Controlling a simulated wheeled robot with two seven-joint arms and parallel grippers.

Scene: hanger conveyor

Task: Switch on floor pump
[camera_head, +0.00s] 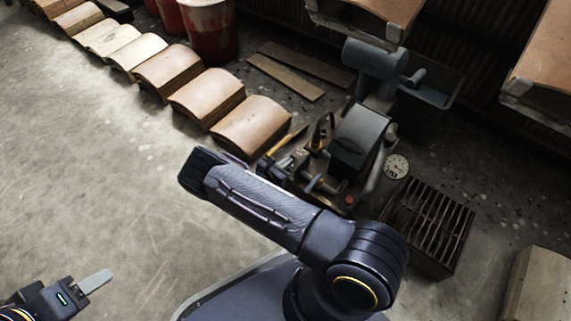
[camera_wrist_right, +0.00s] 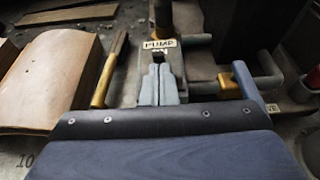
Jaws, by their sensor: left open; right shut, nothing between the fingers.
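The floor pump (camera_head: 360,138) is a dark machine with a rounded housing and a gauge beside it, right of centre in the head view. In the right wrist view a "PUMP" label (camera_wrist_right: 160,44) marks a small dark switch (camera_wrist_right: 160,54) just below it. My right gripper (camera_wrist_right: 158,69) is shut and empty, its fingertips right at the switch; whether they touch it I cannot tell. In the head view my right arm hides much of the area in front of the pump. My left gripper (camera_head: 97,281) is at the lower left, away from the pump, with one finger showing.
A yellow-handled hammer (camera_wrist_right: 110,70) lies left of the label. A row of curved tiles (camera_head: 250,125) runs to the upper left. A slatted dark crate (camera_head: 430,225) stands right of the pump. Planks (camera_head: 287,77) and a red drum (camera_head: 208,30) are behind. The left floor is clear.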

